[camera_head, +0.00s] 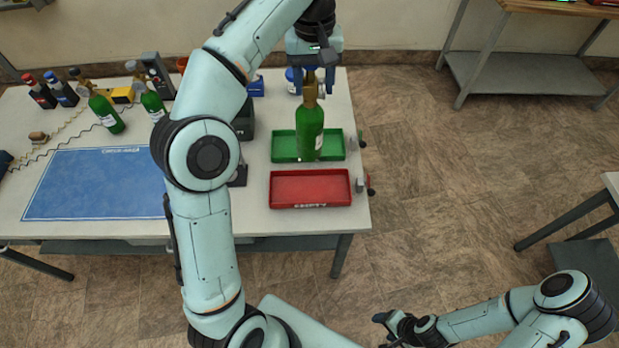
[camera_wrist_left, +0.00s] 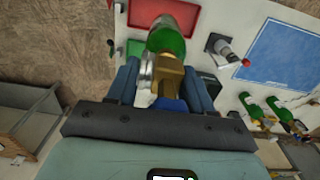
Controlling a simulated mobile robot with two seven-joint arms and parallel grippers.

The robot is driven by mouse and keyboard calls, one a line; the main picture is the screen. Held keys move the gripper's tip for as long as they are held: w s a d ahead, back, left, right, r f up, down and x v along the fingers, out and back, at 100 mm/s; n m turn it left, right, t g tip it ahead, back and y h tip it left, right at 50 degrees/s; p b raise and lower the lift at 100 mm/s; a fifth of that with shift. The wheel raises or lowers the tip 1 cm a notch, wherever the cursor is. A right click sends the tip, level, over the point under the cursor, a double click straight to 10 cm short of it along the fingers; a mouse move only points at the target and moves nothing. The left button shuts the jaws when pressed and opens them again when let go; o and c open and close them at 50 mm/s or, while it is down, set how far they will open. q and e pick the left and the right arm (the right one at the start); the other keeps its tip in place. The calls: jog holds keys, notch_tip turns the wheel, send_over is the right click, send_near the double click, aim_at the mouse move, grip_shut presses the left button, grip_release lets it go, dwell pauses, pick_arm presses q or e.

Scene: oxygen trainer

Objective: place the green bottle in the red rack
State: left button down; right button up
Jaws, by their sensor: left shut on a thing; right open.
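A green bottle (camera_head: 310,131) with a brass-coloured valve hangs upright in my left gripper (camera_head: 314,84), which is shut on it near the top. In the head view the bottle covers part of the green tray (camera_head: 284,149); I cannot tell whether its base touches the tray. The red rack (camera_head: 310,187), marked EMPTY, lies just in front of the green tray and holds nothing. The left wrist view shows the bottle (camera_wrist_left: 168,42) between the fingers, with the red rack (camera_wrist_left: 186,14) beyond its base. My right gripper (camera_head: 386,322) is open and empty, low and away from the table.
The white table (camera_head: 290,224) also carries a blue mat (camera_head: 96,184) and two green bottles (camera_head: 105,113) at the left. Small knobs (camera_head: 361,184) stand at the table's right edge beside the trays.

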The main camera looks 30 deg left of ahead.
aim_at(313, 145)
pick_arm(q)
jog(key=shift+f, duration=0.25)
jog(key=f+b, duration=0.1)
jog(key=f, duration=0.3)
jog(key=f+b, duration=0.1)
jog(key=f, duration=0.4)
jog(key=f+b, duration=0.1)
jog(key=f, duration=0.4)
jog(key=shift+s+f, duration=0.1)
jog(key=shift+s, duration=0.15)
jog(key=shift+w+f, duration=0.3)
jog(key=shift+f, duration=0.4)
jog(key=shift+s+f+b, duration=0.1)
jog(key=shift+f+b, duration=0.35)
jog(key=shift+f, duration=1.4)
pick_arm(e)
jog(key=s+f, duration=0.5)
jog(key=shift+s+f+g, duration=0.15)
jog(key=shift+s+g, duration=0.05)
jog(key=shift+g, duration=0.2)
